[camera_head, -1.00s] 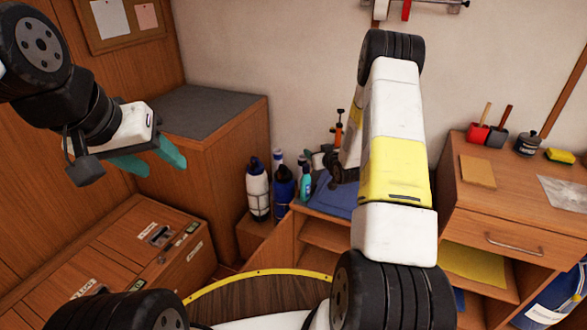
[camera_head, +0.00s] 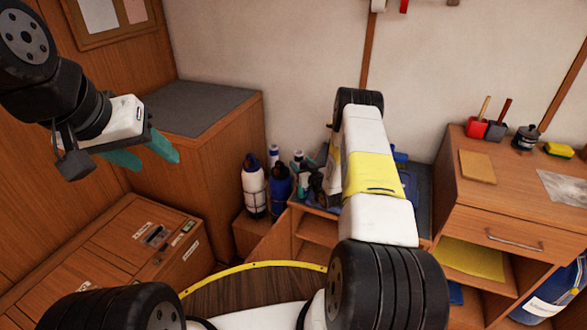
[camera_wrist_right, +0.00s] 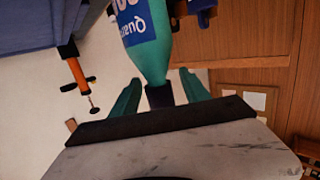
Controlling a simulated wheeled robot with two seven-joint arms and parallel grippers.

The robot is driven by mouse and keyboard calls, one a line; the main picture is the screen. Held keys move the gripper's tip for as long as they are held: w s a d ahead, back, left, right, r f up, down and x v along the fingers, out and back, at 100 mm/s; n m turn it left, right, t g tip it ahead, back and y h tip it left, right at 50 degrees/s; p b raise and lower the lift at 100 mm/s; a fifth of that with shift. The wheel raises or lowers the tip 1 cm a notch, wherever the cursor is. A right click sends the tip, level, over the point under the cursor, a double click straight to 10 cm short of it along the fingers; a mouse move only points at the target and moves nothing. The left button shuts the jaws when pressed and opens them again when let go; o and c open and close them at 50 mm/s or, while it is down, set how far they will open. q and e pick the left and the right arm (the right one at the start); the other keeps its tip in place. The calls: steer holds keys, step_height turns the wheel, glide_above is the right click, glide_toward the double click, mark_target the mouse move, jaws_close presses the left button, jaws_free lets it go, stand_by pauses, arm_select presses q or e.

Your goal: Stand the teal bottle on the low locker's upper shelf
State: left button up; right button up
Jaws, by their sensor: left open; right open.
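The teal bottle, with a blue and white label and dark cap, shows in the right wrist view (camera_wrist_right: 147,55); in the head view it is mostly hidden behind my right gripper on the low locker's top. My right gripper (camera_wrist_right: 160,95) is open, its teal fingers on either side of the bottle's dark neck; contact cannot be told. The low locker (camera_head: 285,237) stands in the middle of the head view, its front open. Its upper shelf (camera_head: 318,231) is partly hidden by my right arm. My left gripper (camera_head: 144,153) is open and empty, high at the left.
A white bottle (camera_head: 254,190) and a dark blue bottle (camera_head: 280,187) stand left of the locker top. The locker door (camera_head: 266,246) swings out to the left. A wooden drawer cabinet (camera_head: 508,205) stands at the right. An orange-handled tool (camera_wrist_right: 78,75) is near the right gripper.

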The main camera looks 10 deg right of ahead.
steer(key=shift+w, duration=0.55)
jaws_close()
stand_by(1.0)
